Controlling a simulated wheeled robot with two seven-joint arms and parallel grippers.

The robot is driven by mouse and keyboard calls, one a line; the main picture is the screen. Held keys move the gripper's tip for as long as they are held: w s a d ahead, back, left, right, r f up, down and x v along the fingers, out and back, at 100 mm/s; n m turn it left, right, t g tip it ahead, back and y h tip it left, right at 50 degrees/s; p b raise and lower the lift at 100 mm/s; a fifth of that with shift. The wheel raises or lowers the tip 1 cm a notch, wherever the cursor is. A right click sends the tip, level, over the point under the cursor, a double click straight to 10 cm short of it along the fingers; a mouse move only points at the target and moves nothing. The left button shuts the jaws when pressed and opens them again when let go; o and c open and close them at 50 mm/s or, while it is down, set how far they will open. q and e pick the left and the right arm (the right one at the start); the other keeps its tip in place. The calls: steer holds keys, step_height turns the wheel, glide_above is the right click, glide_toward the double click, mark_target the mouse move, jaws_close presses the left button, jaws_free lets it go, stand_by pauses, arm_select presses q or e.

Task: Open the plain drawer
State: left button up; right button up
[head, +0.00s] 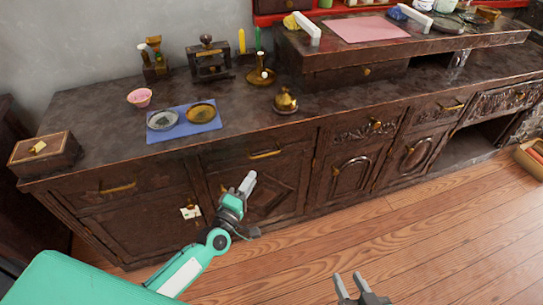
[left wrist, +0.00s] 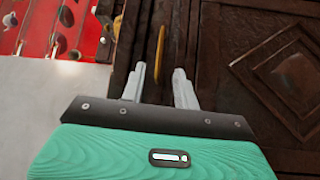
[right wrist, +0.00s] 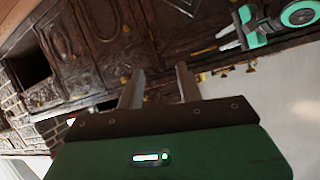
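A plain drawer front (head: 235,160) with a straight brass handle (head: 265,154) is in the long dark wooden cabinet, above a door with a diamond panel; it looks shut. My left gripper (head: 248,182) is just below and in front of this handle. In the left wrist view, its two fingers (left wrist: 158,85) are apart and empty. The brass handle (left wrist: 160,50) shows between and beyond the fingertips; I see no contact. My right gripper (head: 352,284) is open and empty over the floor, well away from the cabinet; its spread fingers (right wrist: 159,80) show in the right wrist view.
Other drawers have a handle at the left (head: 118,188) and carved fronts (head: 376,127) at the right. The cabinet top (head: 90,110) holds a blue mat (head: 205,127), a pink bowl (head: 139,97), brass pots and a wooden box (head: 45,152). The wooden floor (head: 430,230) in front is clear.

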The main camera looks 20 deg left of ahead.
mark_target(267, 155)
arm_select(q)
steer(key=x, duration=1.1)
steer(key=shift+w+b, duration=0.2)
steer(key=shift+b, duration=0.2)
arm_select(e)
steer(key=shift+a+r+t+y, duration=0.1)
steer(key=shift+a+t+y, duration=0.3)
steer(key=shift+a+t, duration=0.25)
arm_select(q)
jaws_close()
